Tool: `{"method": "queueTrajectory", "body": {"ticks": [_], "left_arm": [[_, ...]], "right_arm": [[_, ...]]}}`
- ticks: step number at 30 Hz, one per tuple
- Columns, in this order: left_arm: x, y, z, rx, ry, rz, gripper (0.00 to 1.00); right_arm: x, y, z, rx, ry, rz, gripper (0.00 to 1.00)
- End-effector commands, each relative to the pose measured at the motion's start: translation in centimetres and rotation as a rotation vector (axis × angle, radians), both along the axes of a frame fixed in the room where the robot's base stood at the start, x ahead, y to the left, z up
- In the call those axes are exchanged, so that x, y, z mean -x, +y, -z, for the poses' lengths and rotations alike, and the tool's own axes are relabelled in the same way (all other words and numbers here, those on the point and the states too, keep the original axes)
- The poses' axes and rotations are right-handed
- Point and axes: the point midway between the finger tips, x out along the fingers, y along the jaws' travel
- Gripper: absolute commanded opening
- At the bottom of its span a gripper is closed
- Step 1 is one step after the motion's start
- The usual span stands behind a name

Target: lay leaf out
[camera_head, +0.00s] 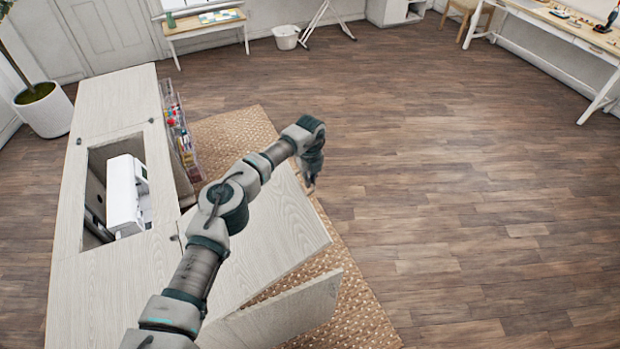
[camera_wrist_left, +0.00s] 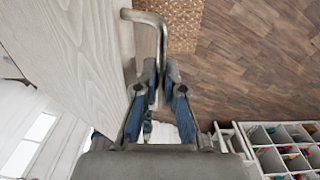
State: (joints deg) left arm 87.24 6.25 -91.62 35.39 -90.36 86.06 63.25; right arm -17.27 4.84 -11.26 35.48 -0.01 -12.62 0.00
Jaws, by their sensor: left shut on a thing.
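The leaf (camera_head: 283,235) is a pale wood-grain panel, swung out at an angle from the right side of the sewing cabinet (camera_head: 90,300). In the left wrist view the leaf (camera_wrist_left: 75,50) fills the upper left, with a bent metal handle (camera_wrist_left: 160,35) at its edge. My left gripper (camera_head: 312,184) is at the leaf's far edge. In the left wrist view its fingers (camera_wrist_left: 157,95) are closed on the handle's lower end. The exact contact is partly hidden by the fingers. My left arm crosses over the leaf in the head view. My right gripper is not in view.
A white sewing machine (camera_head: 125,195) sits in the cabinet's opening. A second pale panel (camera_head: 285,315) stands out nearer me. A rack of coloured items (camera_head: 180,130) is on the cabinet's side. A woven rug (camera_head: 355,300) lies below; the wooden floor (camera_head: 450,200) at right is clear.

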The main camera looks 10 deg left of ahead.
Motion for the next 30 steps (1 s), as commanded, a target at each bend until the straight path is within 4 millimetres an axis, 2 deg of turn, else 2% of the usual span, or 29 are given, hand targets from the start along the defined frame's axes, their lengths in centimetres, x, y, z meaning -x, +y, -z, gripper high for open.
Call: {"method": "queueTrajectory", "body": {"ticks": [2, 3, 6, 16, 20, 23, 30], "left_arm": [[0.1, 0.2, 0.2, -0.009, 0.006, -0.001, 0.0], [0.1, 0.2, 0.2, -0.009, 0.006, -0.002, 0.13], [0.1, 0.2, 0.2, -0.009, 0.006, -0.002, 0.33], [0.0, 0.3, 0.3, -0.007, 0.006, -0.003, 0.33], [0.0, 0.3, -0.5, -0.007, 0.006, -0.003, 0.33], [-0.1, 0.2, -2.2, -0.008, 0.003, -0.003, 0.33], [-0.1, -0.1, -7.6, -0.009, 0.003, -0.003, 0.33]], "right_arm": [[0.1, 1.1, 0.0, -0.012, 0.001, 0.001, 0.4], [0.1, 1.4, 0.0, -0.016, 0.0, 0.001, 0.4], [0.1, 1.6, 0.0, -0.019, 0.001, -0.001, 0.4], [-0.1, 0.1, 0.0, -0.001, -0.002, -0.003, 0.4], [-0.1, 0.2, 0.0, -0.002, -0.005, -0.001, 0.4], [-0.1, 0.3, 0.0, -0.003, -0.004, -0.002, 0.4], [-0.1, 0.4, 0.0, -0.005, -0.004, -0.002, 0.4]]}}
